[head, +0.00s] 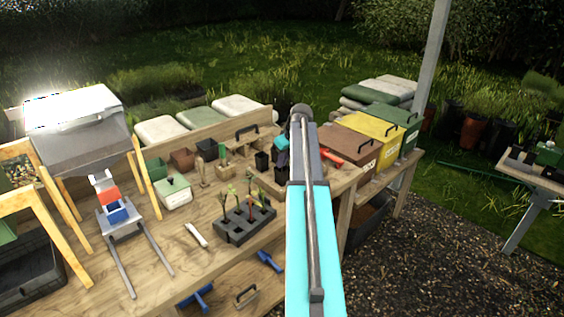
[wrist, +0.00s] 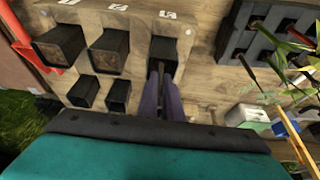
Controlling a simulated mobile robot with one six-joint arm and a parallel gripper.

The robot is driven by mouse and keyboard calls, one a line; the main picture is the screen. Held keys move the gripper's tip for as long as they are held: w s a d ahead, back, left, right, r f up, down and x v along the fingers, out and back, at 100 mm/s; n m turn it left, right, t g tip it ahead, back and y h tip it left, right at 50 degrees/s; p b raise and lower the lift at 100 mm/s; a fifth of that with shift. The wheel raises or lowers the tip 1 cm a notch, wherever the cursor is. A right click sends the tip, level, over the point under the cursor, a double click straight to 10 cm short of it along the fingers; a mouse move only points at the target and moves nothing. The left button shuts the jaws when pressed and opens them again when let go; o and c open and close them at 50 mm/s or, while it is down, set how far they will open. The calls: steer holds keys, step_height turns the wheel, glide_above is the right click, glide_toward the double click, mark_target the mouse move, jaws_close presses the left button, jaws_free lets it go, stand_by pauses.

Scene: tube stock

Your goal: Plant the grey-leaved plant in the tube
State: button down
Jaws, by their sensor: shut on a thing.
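My gripper (wrist: 160,72) is shut on a thin dark thing, mostly hidden between the fingers; I cannot tell what it is. The fingertips are at the near edge of a black square tube (wrist: 165,48) at the right of a wooden rack. Other black tubes (wrist: 61,45) stand in the rack, some with brown fill. Leafy plants (wrist: 295,45) stand by the dark cell tray (wrist: 232,40) at the right of the wrist view. In the head view the tray (head: 232,237) holds several seedlings. I cannot pick out the grey-leaved one.
A white-lidded green box (head: 174,194) and a white tool (head: 196,235) lie left of the tray. Brown, yellow and green bins (head: 375,130) stand at the right. A metal hopper (head: 75,120) stands at the left. Bare bench shows left of the tray.

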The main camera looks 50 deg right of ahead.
stand_by(0.4)
steer(key=c, duration=1.8)
jaws_free()
steer(key=shift+c, duration=0.2)
steer(key=c, duration=0.5)
steer(key=shift+o, duration=0.2)
steer(key=shift+r+p, duration=2.05)
steer(key=shift+r, duration=2.45)
steer(key=shift+s, duration=0.1)
